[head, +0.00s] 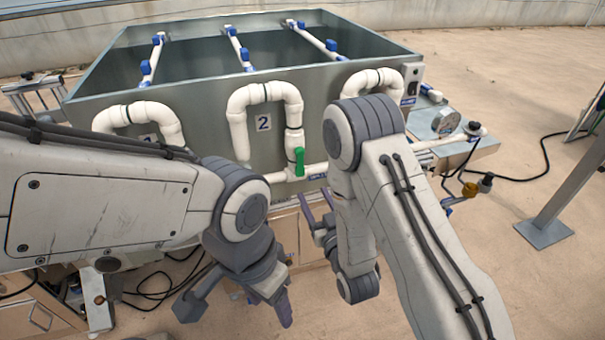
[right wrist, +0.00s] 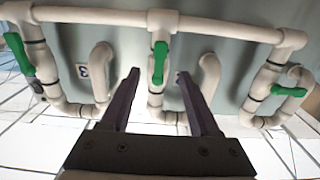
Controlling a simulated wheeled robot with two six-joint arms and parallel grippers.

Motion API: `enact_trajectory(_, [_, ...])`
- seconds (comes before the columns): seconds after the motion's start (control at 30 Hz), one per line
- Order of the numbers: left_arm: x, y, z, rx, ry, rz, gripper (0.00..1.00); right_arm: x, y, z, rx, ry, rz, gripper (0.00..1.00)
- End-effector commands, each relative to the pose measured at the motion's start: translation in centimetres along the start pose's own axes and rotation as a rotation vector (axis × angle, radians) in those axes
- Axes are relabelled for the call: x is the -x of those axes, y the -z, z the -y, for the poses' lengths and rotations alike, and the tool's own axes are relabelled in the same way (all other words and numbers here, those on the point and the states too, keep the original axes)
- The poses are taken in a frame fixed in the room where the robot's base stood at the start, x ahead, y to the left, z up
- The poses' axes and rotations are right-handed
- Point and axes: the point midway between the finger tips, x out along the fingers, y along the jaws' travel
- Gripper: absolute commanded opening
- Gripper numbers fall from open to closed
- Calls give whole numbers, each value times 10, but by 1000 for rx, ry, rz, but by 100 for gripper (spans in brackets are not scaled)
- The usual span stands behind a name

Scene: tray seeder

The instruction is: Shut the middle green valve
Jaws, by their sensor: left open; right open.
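The middle green valve (head: 299,161) sits on the white pipe beside the number 2 label on the tank's front. Its handle stands upright, along the pipe. In the right wrist view, the middle valve (right wrist: 159,62) shows between and beyond the two fingertips, its handle in line with its pipe. My right gripper (head: 316,205) is open and empty, below and in front of this valve, apart from it. Its open fingers also show in the right wrist view (right wrist: 158,76). My left gripper (head: 235,308) is open and empty, low in front of the tank.
In the right wrist view, one green valve (right wrist: 19,54) at left lies along its pipe; another (right wrist: 288,91) at right lies crosswise. The grey tank (head: 200,88) holds white pipes with blue fittings. A yellow-brown knob (head: 469,189) and cables lie at right. Open sandy floor surrounds it.

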Motion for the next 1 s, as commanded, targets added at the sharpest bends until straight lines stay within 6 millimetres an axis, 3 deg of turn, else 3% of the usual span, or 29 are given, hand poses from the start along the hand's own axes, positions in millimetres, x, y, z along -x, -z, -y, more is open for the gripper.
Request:
enact_trajectory(0.57, [-89,-5,6,0,0,0,62,-23,-6,0,0,1,-4,62])
enact_trajectory(0.7, [-72,-4,5,0,0,0,62,-50,3,0,0,1,0,62])
enact_trajectory(1.0, [-62,-3,4,0,0,0,62,-94,1,0,1,1,2,62])
